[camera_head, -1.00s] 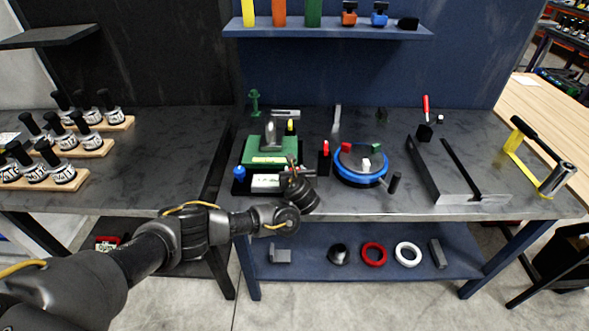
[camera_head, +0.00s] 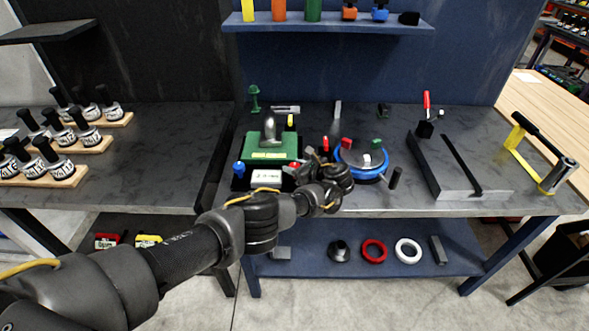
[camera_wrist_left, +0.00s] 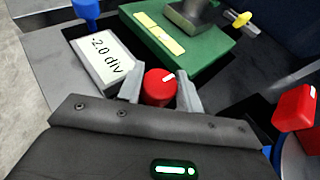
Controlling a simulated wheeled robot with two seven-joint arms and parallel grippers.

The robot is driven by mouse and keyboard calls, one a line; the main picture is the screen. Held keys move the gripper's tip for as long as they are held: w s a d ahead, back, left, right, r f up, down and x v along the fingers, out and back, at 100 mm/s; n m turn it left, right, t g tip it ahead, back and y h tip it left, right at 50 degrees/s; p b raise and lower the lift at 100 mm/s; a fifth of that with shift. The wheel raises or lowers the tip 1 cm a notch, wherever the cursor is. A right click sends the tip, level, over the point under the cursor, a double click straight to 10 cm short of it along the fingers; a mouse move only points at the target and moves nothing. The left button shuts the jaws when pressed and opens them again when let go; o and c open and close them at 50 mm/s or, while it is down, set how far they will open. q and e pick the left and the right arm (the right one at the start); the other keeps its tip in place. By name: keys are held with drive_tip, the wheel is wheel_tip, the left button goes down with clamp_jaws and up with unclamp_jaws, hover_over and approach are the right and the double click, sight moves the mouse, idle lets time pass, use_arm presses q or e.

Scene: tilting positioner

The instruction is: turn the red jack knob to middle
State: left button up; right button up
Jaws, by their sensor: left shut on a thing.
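The red jack knob (camera_wrist_left: 160,88) sits at the front right of the green tilting positioner (camera_wrist_left: 195,52), beside a white display reading "-2.0 div" (camera_wrist_left: 103,56). A white mark shows on top of the knob. My left gripper (camera_wrist_left: 160,92) has one grey finger on each side of the knob and is shut on it. In the head view the positioner (camera_head: 270,146) stands on the bench, with a blue knob (camera_head: 239,169) at its left and the display (camera_head: 266,177) in front. There my left gripper (camera_head: 308,166) reaches the knob's side from the right. My right gripper is not in view.
A blue-rimmed round turntable (camera_head: 362,170) with coloured blocks stands just right of my left wrist. A red block (camera_wrist_left: 295,108) is close to the gripper's right. A grey angled fixture (camera_head: 440,170) lies farther right. The front bench strip is mostly clear.

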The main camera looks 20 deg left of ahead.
use_arm(q)
drive_tip(key=shift+f, duration=0.1)
idle(0.3)
drive_tip(key=o, duration=1)
drive_tip(key=shift+d+r, duration=0.15)
drive_tip(key=shift+r, duration=0.05)
drive_tip(key=p+v, duration=0.1)
drive_tip(key=v, duration=0.9)
drive_tip(key=shift+s+d+p, duration=0.1)
drive_tip(key=shift+d+p, duration=0.15)
drive_tip(key=shift+p, duration=0.1)
